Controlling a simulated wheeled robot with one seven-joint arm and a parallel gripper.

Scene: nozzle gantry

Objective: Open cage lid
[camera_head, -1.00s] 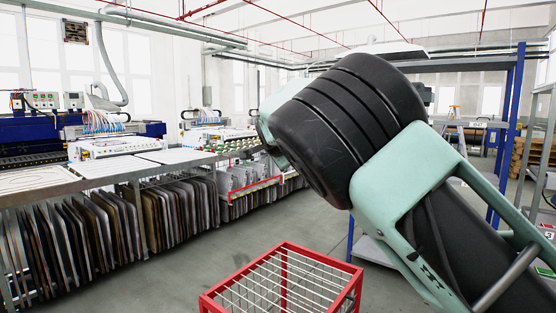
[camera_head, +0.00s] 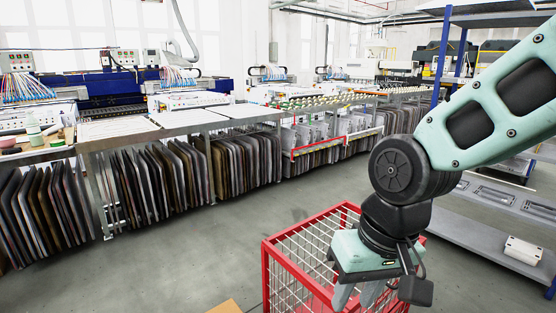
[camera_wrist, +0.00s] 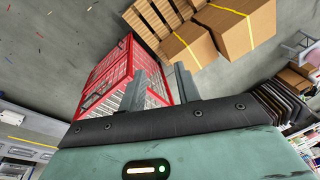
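The cage (camera_head: 285,275) is a red frame with white wire mesh, standing on the floor at the lower middle of the head view. Wires show across its top, where the lid appears closed, though my arm hides part of it. It also shows tilted at left in the wrist view (camera_wrist: 97,88). My gripper (camera_head: 357,296) points down over the cage in the head view, overlapping its right part. In the wrist view my gripper's two fingers (camera_wrist: 159,70) stand apart with nothing between them. I cannot tell whether a finger touches the cage.
Cardboard boxes (camera_wrist: 237,25) with yellow straps stand beside the cage in the wrist view. A rack of upright boards (camera_head: 150,190) lines the left side. A metal shelf unit (camera_head: 490,235) stands at right. Grey floor is open between rack and cage.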

